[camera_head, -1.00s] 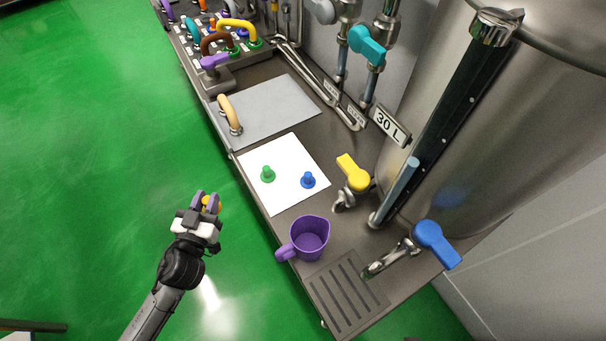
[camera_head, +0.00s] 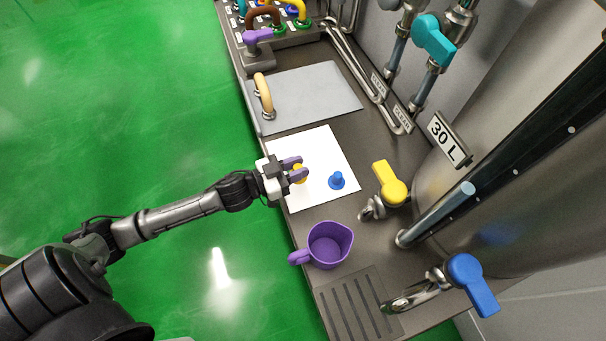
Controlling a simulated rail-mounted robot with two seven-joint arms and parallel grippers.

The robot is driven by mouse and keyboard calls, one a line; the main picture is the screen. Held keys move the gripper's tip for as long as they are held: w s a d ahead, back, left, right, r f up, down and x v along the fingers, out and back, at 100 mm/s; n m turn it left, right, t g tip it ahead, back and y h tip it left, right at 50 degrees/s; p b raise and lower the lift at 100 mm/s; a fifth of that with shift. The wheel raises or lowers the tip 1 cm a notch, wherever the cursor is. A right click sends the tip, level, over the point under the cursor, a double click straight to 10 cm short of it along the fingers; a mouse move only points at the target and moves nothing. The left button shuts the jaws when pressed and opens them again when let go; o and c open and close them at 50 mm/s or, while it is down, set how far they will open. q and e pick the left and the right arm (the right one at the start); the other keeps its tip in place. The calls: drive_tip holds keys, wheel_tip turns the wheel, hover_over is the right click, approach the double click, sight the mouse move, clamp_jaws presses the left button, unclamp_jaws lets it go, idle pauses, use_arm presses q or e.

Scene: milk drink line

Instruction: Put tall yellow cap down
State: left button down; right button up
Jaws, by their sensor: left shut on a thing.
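My left gripper (camera_head: 296,169) reaches in from the left over the white mat (camera_head: 325,144). A blue cap (camera_head: 337,181) stands upright on the mat, to the right of the gripper. The green cap is not visible now. My right gripper is not in view.
A purple jug (camera_head: 328,246) stands in front of the mat, beside a drain grille (camera_head: 357,305). A yellow-handled tap (camera_head: 391,183) and a blue-handled tap (camera_head: 472,284) are on the right. A grey plate (camera_head: 315,95) with a beige handle (camera_head: 263,94) lies behind the mat.

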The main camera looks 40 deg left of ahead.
use_arm(q)
wheel_tip(320, 180, down, 3)
drive_tip(key=shift+d+r, duration=0.1)
drive_tip(key=shift+r, duration=0.1)
drive_tip(key=shift+f+b, duration=0.4)
drive_tip(key=shift+f, duration=0.15)
drive_tip(key=shift+f+b, duration=0.4)
drive_tip(key=shift+f, duration=1.1)
drive_tip(key=shift+f, duration=0.2)
drive_tip(key=c, duration=0.9)
unclamp_jaws()
drive_tip(key=shift+r, duration=0.15)
